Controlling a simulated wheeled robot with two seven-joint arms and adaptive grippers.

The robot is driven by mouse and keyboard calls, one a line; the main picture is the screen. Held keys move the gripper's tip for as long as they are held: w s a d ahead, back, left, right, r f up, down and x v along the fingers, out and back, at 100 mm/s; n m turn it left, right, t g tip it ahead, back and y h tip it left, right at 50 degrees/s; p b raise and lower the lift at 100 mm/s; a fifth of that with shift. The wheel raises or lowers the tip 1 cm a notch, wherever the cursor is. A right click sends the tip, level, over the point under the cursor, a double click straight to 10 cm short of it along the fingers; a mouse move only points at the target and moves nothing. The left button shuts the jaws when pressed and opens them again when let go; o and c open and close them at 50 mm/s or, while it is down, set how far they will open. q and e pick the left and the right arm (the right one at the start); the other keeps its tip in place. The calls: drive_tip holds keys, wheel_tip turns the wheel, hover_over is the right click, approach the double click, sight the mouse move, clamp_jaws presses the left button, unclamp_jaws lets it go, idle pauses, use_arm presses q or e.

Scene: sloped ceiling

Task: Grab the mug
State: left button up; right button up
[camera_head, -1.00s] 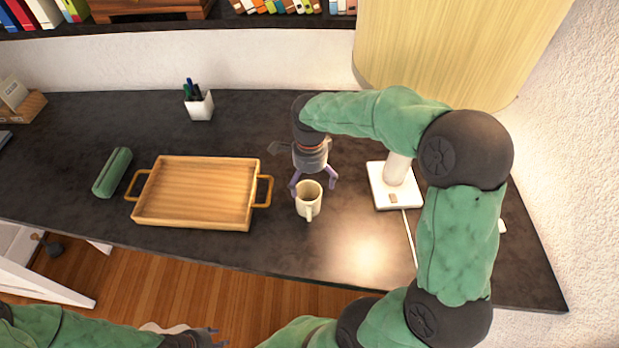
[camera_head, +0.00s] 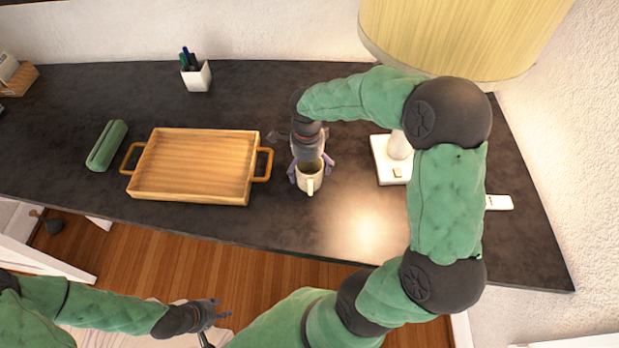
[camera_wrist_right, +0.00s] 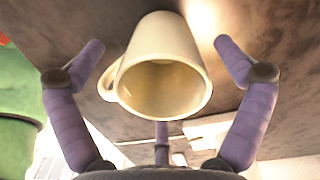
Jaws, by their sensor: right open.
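A cream mug (camera_head: 310,184) stands upright on the dark desktop, to the right of the wooden tray. My right gripper (camera_head: 311,172) is above it, its purple fingers spread on either side of the mug. In the right wrist view the mug (camera_wrist_right: 168,52) has its open mouth toward the camera and its handle at the left. The open right gripper (camera_wrist_right: 160,47) has one finger on each side, with gaps to the mug. My left gripper (camera_head: 212,312) is low in the head view, off the desk's front edge; its finger opening is unclear.
A wooden tray (camera_head: 195,165) with handles lies left of the mug. A lamp base (camera_head: 390,172) stands to the right, with a large shade above. A pen cup (camera_head: 197,77) and green case (camera_head: 106,146) are farther away. Desktop in front of the mug is clear.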

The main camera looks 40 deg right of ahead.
wheel_tip(320, 180, down, 2)
drive_tip(key=shift+f, duration=0.1)
drive_tip(key=c, duration=1.4)
drive_tip(key=shift+c, duration=0.2)
